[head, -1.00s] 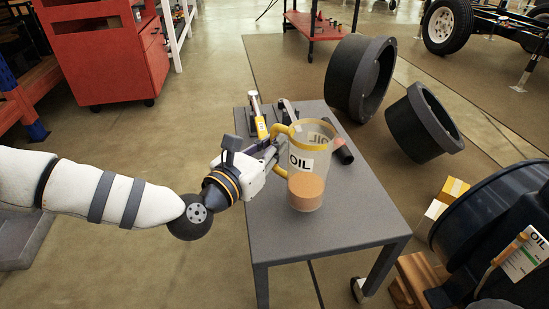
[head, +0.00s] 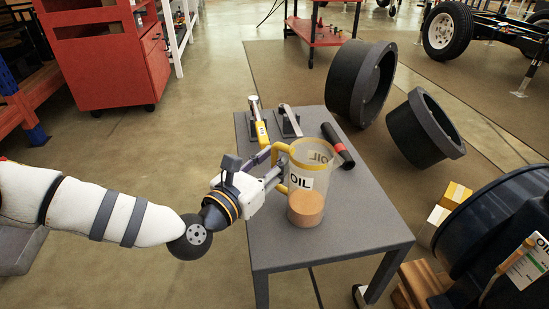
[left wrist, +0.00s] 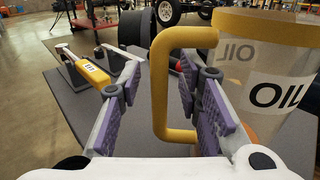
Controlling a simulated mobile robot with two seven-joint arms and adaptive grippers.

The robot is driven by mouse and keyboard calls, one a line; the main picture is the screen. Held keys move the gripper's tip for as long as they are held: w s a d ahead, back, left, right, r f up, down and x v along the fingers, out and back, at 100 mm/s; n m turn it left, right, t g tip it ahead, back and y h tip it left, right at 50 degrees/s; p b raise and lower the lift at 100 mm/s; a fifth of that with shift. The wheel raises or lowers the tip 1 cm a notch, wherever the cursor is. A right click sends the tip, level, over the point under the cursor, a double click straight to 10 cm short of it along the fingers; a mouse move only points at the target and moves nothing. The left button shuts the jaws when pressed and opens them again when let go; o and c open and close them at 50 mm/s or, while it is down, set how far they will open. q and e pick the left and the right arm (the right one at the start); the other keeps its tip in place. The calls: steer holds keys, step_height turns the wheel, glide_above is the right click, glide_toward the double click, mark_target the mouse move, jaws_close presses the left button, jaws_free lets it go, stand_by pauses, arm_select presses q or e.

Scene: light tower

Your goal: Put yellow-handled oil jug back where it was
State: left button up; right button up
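The clear oil jug (head: 308,180) has a yellow rim, a yellow handle and an "OIL" label, with amber liquid at its bottom. It appears to stand upright on the grey table (head: 350,225). My left gripper (head: 279,172) is at the handle, on the jug's left side. In the left wrist view, the yellow handle (left wrist: 160,90) stands between the purple finger pads, with a visible gap to the left pads. The right finger lies between the handle and the jug body (left wrist: 270,90). The fingers are apart, around the handle. My right gripper is out of view.
Behind the jug on the table are a yellow-handled tool (head: 260,128), a metal tool (head: 289,120) and a black-and-red cylinder (head: 338,145). Large black rings (head: 362,80) lie beyond the table. A dark drum (head: 490,220) stands at right. The table's front is clear.

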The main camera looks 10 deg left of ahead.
arm_select(q)
steer(key=p+v, duration=0.2)
steer(key=v, duration=0.9)
steer(key=shift+s, duration=0.2)
steer(key=shift+a, duration=0.15)
